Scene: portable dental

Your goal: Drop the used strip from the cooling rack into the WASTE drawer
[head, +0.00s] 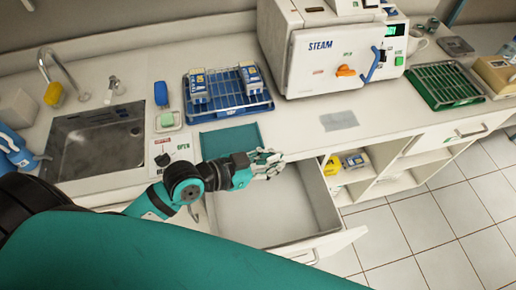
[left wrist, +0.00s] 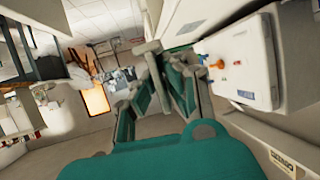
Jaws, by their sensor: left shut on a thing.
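My left gripper (head: 266,163) is over the back part of an open, empty-looking drawer (head: 240,222) below the counter. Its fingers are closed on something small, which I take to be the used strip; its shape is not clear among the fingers. The fingers also show in the left wrist view (left wrist: 150,62), where the held thing is hard to make out. No WASTE label on the open drawer is readable in the head view. A green wire rack (head: 443,85) at the right of the counter looks empty; I cannot tell that it is the cooling rack. My right gripper is not in view.
A white STEAM sterilizer (head: 345,55) stands behind the drawer. A blue wire rack (head: 226,100) holds two small packs. A teal mat (head: 231,138) and a grey patch (head: 339,120) lie on the counter. A sink (head: 95,145) is at left, open shelves (head: 385,165) at right.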

